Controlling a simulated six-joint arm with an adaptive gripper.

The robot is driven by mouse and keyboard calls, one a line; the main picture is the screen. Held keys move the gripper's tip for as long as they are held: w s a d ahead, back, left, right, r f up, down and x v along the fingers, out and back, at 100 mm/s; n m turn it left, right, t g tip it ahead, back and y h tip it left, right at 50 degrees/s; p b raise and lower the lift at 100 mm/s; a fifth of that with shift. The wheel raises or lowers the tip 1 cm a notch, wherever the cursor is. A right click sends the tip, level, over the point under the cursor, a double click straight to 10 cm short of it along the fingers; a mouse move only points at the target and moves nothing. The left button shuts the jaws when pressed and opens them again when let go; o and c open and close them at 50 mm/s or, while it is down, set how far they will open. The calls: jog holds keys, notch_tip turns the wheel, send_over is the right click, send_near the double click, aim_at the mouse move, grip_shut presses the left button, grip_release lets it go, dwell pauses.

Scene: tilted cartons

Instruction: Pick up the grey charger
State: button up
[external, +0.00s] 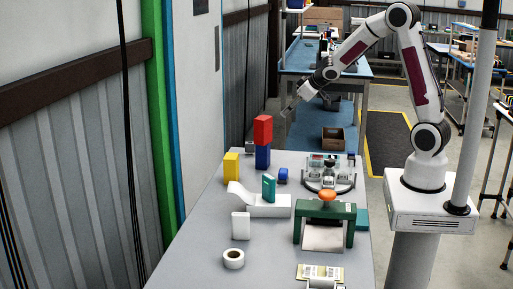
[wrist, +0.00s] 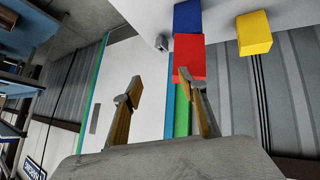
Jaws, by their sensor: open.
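A small grey object (external: 249,147), which looks like the grey charger, sits at the far end of the grey table, partly behind the stacked blocks. In the wrist view a small grey piece (wrist: 162,43) shows beside the blue block. My gripper (external: 287,112) is high above the far end of the table, to the right of the red block and apart from everything. In the wrist view my gripper (wrist: 160,84) has its two fingers spread with nothing between them.
A red block (external: 262,130) stands on a blue block (external: 263,157), close to the grey object. A yellow block (external: 231,167), a white curved piece (external: 265,207) with a teal block (external: 268,187), a green frame (external: 349,228) and a white roll (external: 233,259) occupy the table.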

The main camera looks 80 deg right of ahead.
jog(key=w+d+f+n+t+y, duration=0.2)
jog(key=w+d+f+t+y, duration=0.1)
jog(key=w+d+f, duration=0.8)
jog(key=n+t+y, duration=0.2)
jog(key=t+y, duration=0.1)
send_near(250, 145)
jog(key=shift+w+d+f, duration=0.1)
jog(key=shift+w+d, duration=0.25)
jog(key=shift+w, duration=0.25)
jog(key=shift+w+d, duration=0.3)
jog(key=shift+w, duration=0.3)
jog(key=shift+s+a+f+n+y, duration=0.15)
jog(key=shift+f+n+y, duration=0.2)
jog(key=shift+f, duration=0.4)
jog(key=shift+x, duration=1.3)
jog(key=shift+f, duration=0.1)
jog(key=shift+d+x, duration=0.2)
jog(key=shift+x, duration=1.1)
jog(key=shift+d+x, duration=0.15)
jog(key=shift+x, duration=1.15)
